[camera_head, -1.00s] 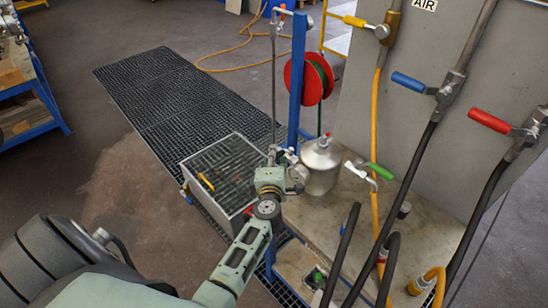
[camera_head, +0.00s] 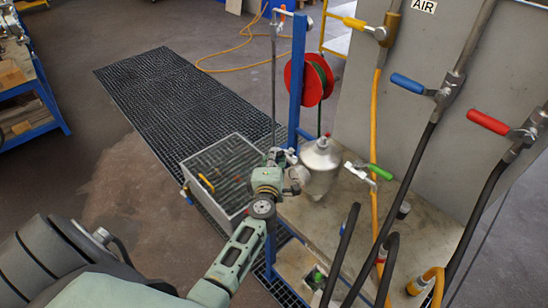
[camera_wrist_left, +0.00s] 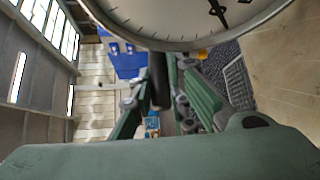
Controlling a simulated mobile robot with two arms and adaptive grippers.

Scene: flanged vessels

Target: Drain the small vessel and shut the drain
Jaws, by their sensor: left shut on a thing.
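The small vessel (camera_head: 320,160) is silver with a domed top and stands beside the board, just right of my left gripper (camera_head: 284,160) in the head view. In the left wrist view, a large round dial face (camera_wrist_left: 200,15) with black hands fills the top edge. My left gripper (camera_wrist_left: 160,105) shows below it, with a finger on each side of a dark upright bar (camera_wrist_left: 158,80). The gripper is shut on this bar; whether it is the drain's handle I cannot tell. The drain outlet is hidden. My right gripper is out of view.
A wire-topped bin (camera_head: 222,175) stands left of the gripper on floor grating (camera_head: 150,95). Right of the vessel are a green-handled valve (camera_head: 380,172), black hoses (camera_head: 400,180) and a yellow hose (camera_head: 375,130). A red reel (camera_head: 308,80) hangs on a blue post (camera_head: 298,60).

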